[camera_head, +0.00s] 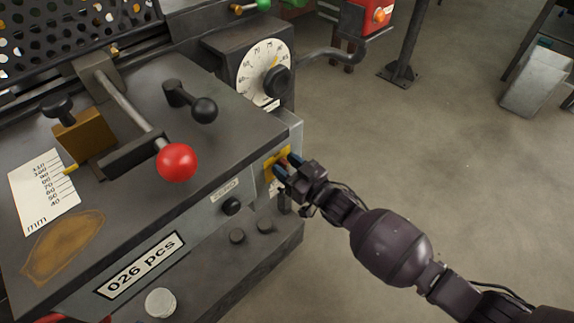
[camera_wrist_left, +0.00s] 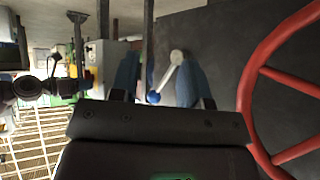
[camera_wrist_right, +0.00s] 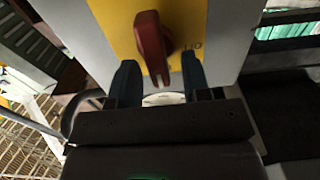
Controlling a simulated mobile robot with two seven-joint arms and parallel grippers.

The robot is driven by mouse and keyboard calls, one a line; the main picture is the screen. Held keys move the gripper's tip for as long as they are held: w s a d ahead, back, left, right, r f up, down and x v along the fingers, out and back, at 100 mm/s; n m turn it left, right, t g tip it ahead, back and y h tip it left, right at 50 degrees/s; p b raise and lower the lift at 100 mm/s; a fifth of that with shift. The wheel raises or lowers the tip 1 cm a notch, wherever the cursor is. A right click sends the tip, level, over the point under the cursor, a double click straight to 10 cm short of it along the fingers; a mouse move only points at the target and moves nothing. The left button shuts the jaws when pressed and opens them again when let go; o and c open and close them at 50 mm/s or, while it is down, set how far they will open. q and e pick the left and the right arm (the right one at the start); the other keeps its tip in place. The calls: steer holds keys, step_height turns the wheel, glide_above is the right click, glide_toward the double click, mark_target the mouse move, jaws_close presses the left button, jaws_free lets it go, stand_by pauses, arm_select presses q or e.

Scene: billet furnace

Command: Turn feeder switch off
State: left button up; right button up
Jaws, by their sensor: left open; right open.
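The feeder switch shows in the right wrist view as a red handle (camera_wrist_right: 151,46) on a yellow plate (camera_wrist_right: 190,22), fixed to a pale box. In the head view the yellow plate (camera_head: 272,163) is on the machine's right end, partly hidden by my right gripper (camera_head: 284,167). In the right wrist view my right gripper (camera_wrist_right: 156,82) is open, its fingers on either side of the handle's lower end; I cannot tell whether they touch it. My left gripper (camera_wrist_left: 163,80) is open and shows only in the left wrist view, with a blue-tipped lever (camera_wrist_left: 165,80) seen between its fingers.
A red-knobbed lever (camera_head: 177,162), a black-knobbed lever (camera_head: 204,109) and a dial (camera_head: 264,73) are on the machine. A red handwheel (camera_wrist_left: 262,90) is right of my left gripper. The floor right of the machine is mostly clear around a post (camera_head: 404,45).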

arm_select(q)
steer(key=shift+r, duration=0.1)
arm_select(e)
steer(key=c, duration=0.7)
arm_select(q)
steer(key=shift+s+f, duration=0.25)
steer(key=shift+s, duration=0.15)
arm_select(e)
jaws_close()
